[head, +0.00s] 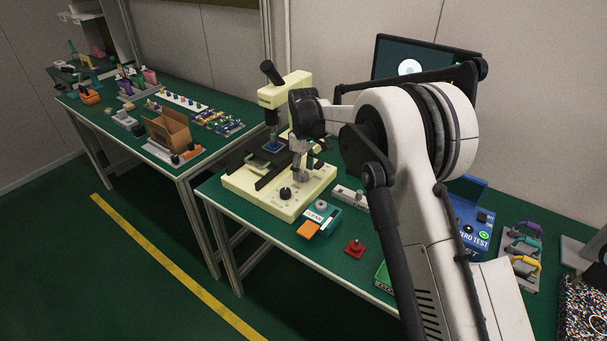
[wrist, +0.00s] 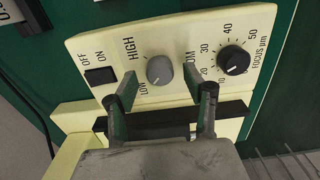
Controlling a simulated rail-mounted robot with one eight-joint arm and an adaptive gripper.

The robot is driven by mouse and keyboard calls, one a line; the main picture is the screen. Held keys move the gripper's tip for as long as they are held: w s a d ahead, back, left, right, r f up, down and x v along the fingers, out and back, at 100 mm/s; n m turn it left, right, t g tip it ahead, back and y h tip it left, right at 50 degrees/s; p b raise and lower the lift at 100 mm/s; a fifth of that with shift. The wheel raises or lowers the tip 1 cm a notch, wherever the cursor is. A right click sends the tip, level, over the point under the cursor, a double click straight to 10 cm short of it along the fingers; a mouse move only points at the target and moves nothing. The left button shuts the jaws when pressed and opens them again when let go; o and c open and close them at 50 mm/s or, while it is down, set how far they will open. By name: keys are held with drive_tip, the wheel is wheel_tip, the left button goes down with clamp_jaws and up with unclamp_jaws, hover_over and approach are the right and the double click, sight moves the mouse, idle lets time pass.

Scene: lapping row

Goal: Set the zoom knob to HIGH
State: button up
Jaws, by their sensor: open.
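The cream microscope (head: 248,190) stands on the green bench in the head view. Its control panel (wrist: 115,42) fills the wrist view. The grey zoom knob (wrist: 160,70) sits between the printed words HIGH and LOW, with its pale mark appearing to point toward LOW. In the wrist view my gripper (wrist: 160,82) is open, with one fingertip to each side of the grey knob; I cannot tell whether either touches it. In the head view my gripper (head: 300,172) is over the microscope base and hides the zoom knob.
A black focus knob (wrist: 233,60) is just right of my right fingertip. A black OFF/ON switch (wrist: 100,76) is left of the left one. In the head view a teal CLEAN box (head: 320,217) and a red piece (head: 354,248) lie in front of the microscope.

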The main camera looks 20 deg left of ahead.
drive_tip(key=shift+f, duration=0.85)
drive_tip(key=c, duration=1.1)
